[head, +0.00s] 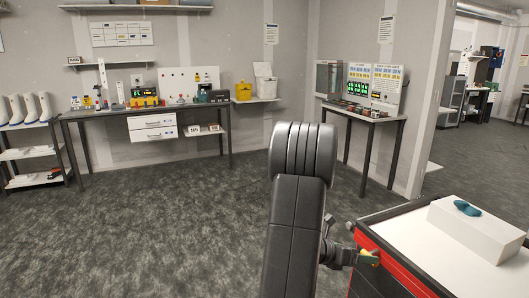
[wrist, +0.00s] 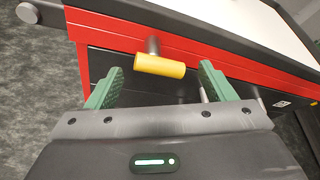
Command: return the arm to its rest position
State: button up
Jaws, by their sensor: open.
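My gripper (wrist: 157,84) is open in the wrist view, its two green fingers spread apart. A yellow handle (wrist: 160,66) on the red-edged cabinet shows between and just beyond the fingertips. Nothing is held between the fingers. My arm stands in front of the camera, in the lower middle of the head view.
The cabinet's white top (head: 408,233) bears a white block (head: 478,232) with a teal object (head: 467,208) on it. A long bench (head: 85,113) and a smaller table (head: 362,113) stand along the walls. The grey floor (head: 150,225) on the left is clear.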

jog(key=v, duration=0.8)
jog(key=shift+a, duration=0.15)
jog(key=shift+r, duration=0.1)
